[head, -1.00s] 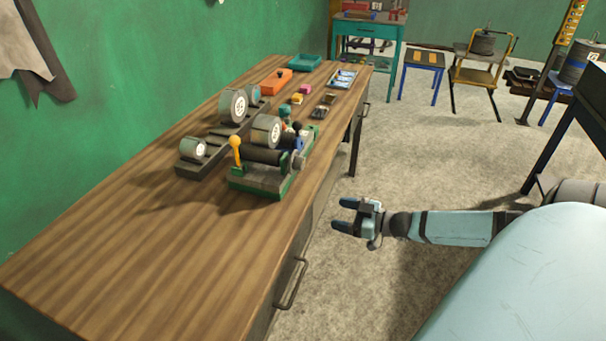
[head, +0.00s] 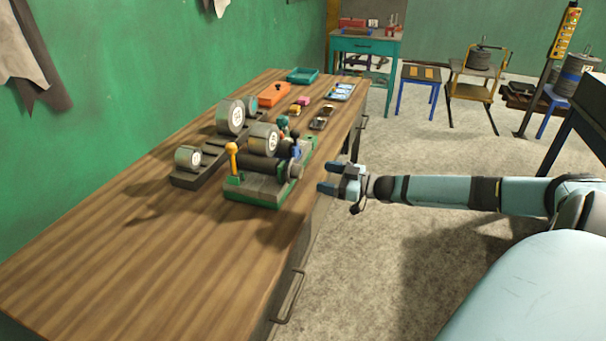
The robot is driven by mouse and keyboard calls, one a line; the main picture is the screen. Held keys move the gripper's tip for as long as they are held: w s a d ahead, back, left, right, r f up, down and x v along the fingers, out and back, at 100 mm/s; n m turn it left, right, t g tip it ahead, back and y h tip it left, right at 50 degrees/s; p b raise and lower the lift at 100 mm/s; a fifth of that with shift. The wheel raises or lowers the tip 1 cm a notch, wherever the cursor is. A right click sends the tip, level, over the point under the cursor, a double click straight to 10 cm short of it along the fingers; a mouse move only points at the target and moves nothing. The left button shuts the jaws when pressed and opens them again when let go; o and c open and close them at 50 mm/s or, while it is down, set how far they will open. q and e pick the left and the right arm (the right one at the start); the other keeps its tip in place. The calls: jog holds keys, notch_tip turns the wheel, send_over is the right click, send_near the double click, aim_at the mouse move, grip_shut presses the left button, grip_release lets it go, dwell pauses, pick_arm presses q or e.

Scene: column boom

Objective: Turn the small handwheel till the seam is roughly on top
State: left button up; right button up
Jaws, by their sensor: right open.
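A machine with a green-edged base (head: 252,196) sits near the right edge of the wooden bench. The disc looks like the small handwheel, but I cannot be sure. It is too small to show a seam. My right gripper (head: 328,178) is open and empty just right of the disc, apart from it, its fingers pointing left. My left gripper is out of view.
An orange box (head: 274,95), a teal tray (head: 302,75) and small items lie farther along the bench (head: 130,250). The near bench top is clear. Drawer handles stick out at its front.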

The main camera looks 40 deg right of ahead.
aim_at(302, 172)
jog(key=shift+x, duration=3.8)
jog(key=shift+s, duration=0.1)
jog(key=shift+c, duration=0.2)
jog(key=c, duration=0.9)
